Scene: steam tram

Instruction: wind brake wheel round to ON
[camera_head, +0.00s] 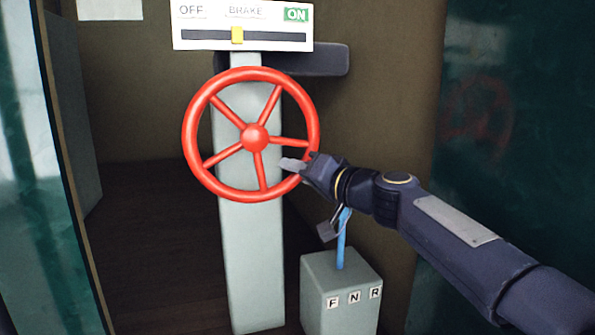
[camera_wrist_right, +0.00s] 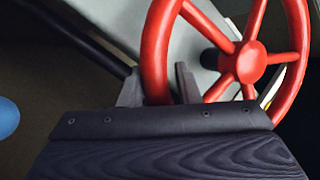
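The red brake wheel (camera_head: 255,137) with several spokes stands upright on a pale grey column (camera_head: 253,265). Above it is the white brake plate (camera_head: 243,18), with OFF at its left end and a green ON at its right. Its yellow pointer (camera_head: 237,35) stands a little left of the slot's middle. My right gripper (camera_head: 293,165) is at the wheel's lower right rim. In the right wrist view, the rim of the wheel (camera_wrist_right: 158,50) passes between the two fingers of my right gripper (camera_wrist_right: 158,88), which sit close against it on both sides. My left gripper is out of view.
A grey box (camera_head: 340,290) marked F, N, R stands below my right wrist, with a blue lever (camera_head: 341,240) rising close under it. A dark bar (camera_head: 325,59) juts right behind the column. A glossy green panel (camera_head: 480,130) is at the right.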

